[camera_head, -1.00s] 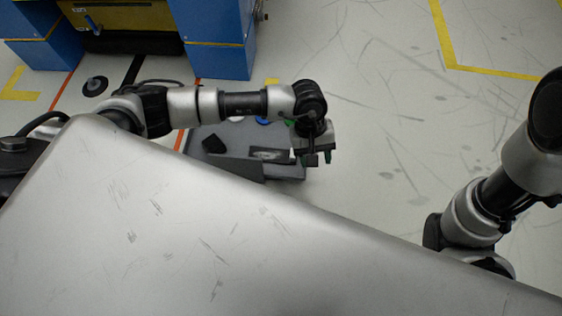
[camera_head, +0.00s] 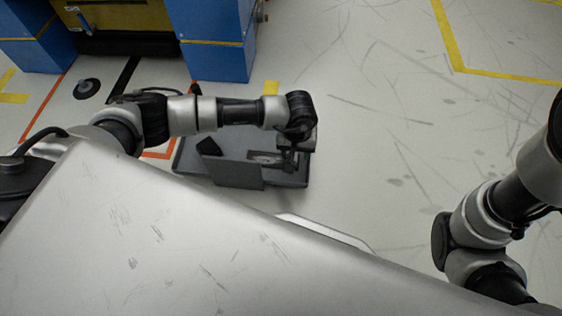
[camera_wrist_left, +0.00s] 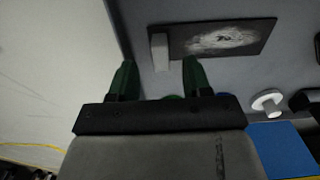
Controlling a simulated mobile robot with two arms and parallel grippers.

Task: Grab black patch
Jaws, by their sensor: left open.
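A grey dashboard module (camera_head: 240,176) stands on the floor beyond my silver body. A flat dark plate with a whitish smear (camera_head: 262,159) lies on its right half; in the left wrist view this plate (camera_wrist_left: 257,36) has a small pale block (camera_wrist_left: 160,52) at its left end. A separate black piece (camera_head: 209,147) sits on the module's left part. I cannot tell which dark thing is the black patch. My left gripper (camera_wrist_left: 158,80) is open and empty, its dark green fingers pointing toward the plate's block end. My right gripper is out of view.
Blue supports (camera_head: 215,45) and a yellow unit (camera_head: 125,20) stand at the back left. A round black object (camera_head: 87,88) lies on the floor. The left wrist view shows a white knob (camera_wrist_left: 267,101) and a blue part (camera_wrist_left: 280,148). Floor to the right is open.

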